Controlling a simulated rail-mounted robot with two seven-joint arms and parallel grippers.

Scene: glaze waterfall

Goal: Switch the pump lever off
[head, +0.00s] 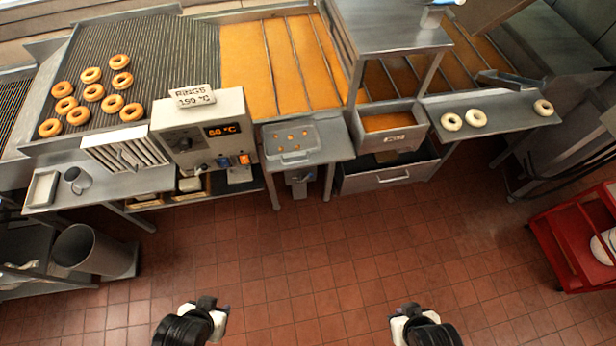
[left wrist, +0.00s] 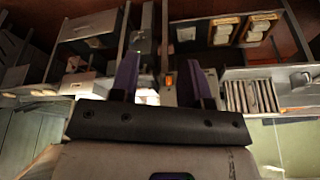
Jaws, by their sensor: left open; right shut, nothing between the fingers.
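I cannot make out for certain which part is the pump lever. A small orange switch-like part (head: 244,159) sits at the lower right of the grey control box (head: 202,130), which reads 60 °C. My right gripper (head: 408,311) is shut and empty, also over the floor, far from the equipment.
Browned rings lie on the wire conveyor (head: 170,60). An orange glaze bed (head: 240,65) adjoins it. A steel hood (head: 390,25) rises over it. Pale rings lie on the right shelf (head: 510,114). A red cart (head: 565,235) stands right, a grey bin (head: 85,248) left. The tiled floor is clear.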

